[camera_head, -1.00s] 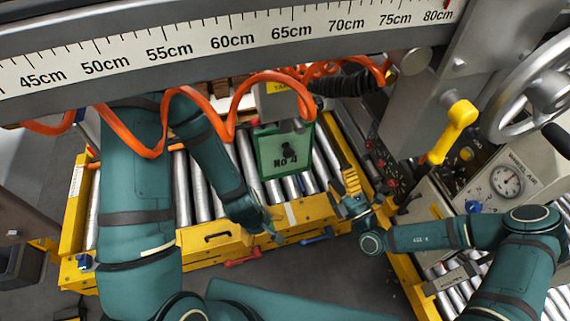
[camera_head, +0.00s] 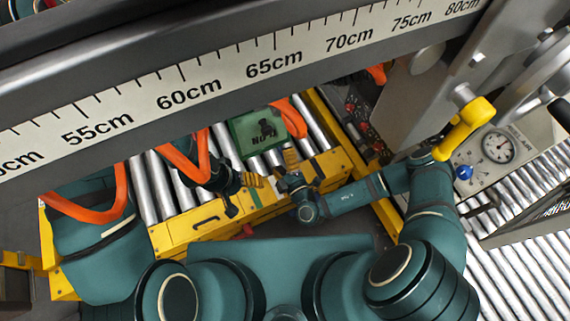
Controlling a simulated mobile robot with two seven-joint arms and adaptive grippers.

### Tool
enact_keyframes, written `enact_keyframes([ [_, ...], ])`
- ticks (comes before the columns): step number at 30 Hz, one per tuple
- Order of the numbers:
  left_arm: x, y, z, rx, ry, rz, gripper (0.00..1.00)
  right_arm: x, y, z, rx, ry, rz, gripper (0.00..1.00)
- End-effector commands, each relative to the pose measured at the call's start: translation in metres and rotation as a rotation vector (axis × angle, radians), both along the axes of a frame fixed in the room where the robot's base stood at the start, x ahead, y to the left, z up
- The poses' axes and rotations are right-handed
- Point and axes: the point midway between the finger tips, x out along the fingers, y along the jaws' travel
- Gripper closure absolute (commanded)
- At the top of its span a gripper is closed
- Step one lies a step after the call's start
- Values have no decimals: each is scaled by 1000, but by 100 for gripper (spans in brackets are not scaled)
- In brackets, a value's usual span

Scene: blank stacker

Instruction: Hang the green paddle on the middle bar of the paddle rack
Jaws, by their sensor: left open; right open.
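A green square plate (camera_head: 250,140) marked "No 4", with a dark shape on it, lies on the rollers in the upper middle. I cannot tell whether it is the green paddle. I cannot make out a paddle rack or its middle bar. My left gripper (camera_head: 252,181) is open, with yellow fingers, just below the plate over the yellow frame. My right gripper (camera_head: 291,160) is open close to its right, near the plate's lower right corner. Neither visibly holds anything.
The roller conveyor (camera_head: 320,125) has a yellow frame (camera_head: 205,222). A yellow handle (camera_head: 468,125) and a gauge (camera_head: 498,147) are at the right.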

Motion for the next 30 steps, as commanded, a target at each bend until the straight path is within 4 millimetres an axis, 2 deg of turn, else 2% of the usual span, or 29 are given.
enact_keyframes([
  [12, 2, 0, -14, 2, -5, 2, 17, 36, 15, -1, 1, -1, 2, 17],
  [30, 4, 1, -21, 2, -10, 4, 17, 80, 33, 0, 0, 0, 0, 17],
])
